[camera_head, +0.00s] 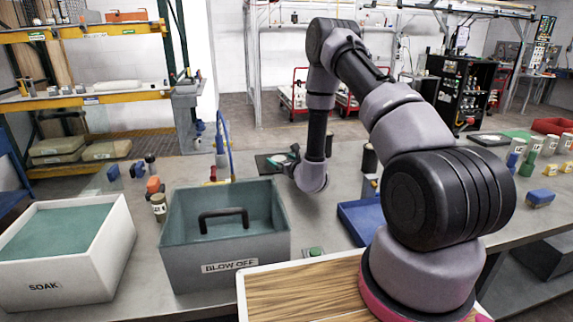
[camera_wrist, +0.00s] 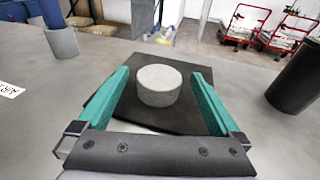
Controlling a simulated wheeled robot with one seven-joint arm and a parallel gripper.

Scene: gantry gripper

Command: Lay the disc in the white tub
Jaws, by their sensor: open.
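The disc (camera_wrist: 160,86) is a pale grey, short round block lying flat on a dark square pad (camera_wrist: 190,120) in the wrist view. My gripper (camera_wrist: 161,76) is open, with one teal finger to the left and one to the right of the disc and gaps on both sides. In the head view my gripper (camera_head: 290,160) is low over the bench at the dark pad (camera_head: 267,166); I cannot make out the disc there. The white tub (camera_head: 70,275), marked SOAK, stands at the far left of the bench with a blue-green surface inside.
A grey tub (camera_head: 225,262) marked BLOW OFF, with a dark handle inside, stands between the white tub and my arm. Small bottles (camera_head: 158,205) stand behind it. A blue tray (camera_head: 362,222) lies to the right. A dark cylinder (camera_wrist: 298,80) stands right of the pad.

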